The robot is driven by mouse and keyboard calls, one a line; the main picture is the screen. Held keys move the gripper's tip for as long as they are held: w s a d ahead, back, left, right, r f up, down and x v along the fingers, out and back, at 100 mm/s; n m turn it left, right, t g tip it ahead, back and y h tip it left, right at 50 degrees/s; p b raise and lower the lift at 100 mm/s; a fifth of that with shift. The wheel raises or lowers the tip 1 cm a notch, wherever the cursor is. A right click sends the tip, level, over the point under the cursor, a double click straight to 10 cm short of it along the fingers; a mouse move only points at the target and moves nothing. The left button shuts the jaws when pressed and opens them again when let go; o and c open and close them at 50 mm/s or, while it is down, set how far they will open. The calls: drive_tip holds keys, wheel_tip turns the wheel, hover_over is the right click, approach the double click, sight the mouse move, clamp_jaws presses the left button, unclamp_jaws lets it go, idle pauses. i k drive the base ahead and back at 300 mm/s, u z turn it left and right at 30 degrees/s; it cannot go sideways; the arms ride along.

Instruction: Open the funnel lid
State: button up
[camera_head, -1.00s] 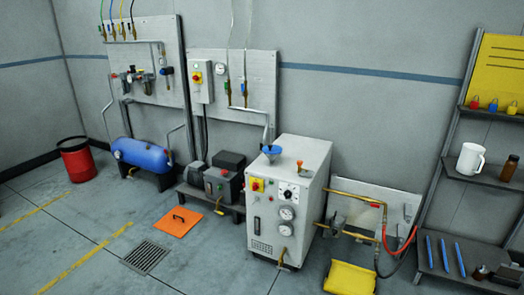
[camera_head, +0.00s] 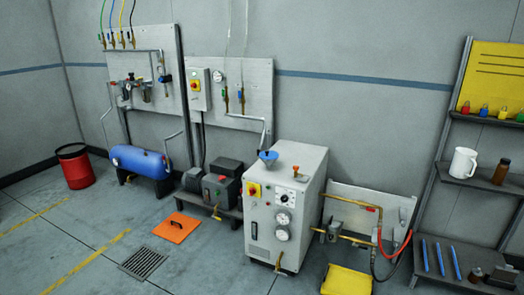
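A blue funnel (camera_head: 268,155) sits on top of the grey machine cabinet (camera_head: 314,170), at its back left corner, under the end of a bent pipe. It is small in view, and I cannot tell whether its lid is open or shut. An orange-topped fitting (camera_head: 295,169) stands on the cabinet top to the right of the funnel. My gripper is not in view.
A pump unit (camera_head: 221,186), a blue tank (camera_head: 141,161) and a red drum (camera_head: 75,166) stand to the left. A yellow bin (camera_head: 346,281) lies in front at right. A shelf rack (camera_head: 462,182) stands far right. The floor in front at left is mostly clear, with a grate (camera_head: 143,262) and an orange plate (camera_head: 176,227).

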sight(267, 155)
drive_tip(key=u, duration=0.2)
drive_tip(key=i, duration=0.65)
drive_tip(key=u, duration=0.55)
drive_tip(key=i, duration=0.75)
drive_tip(key=u, duration=0.15)
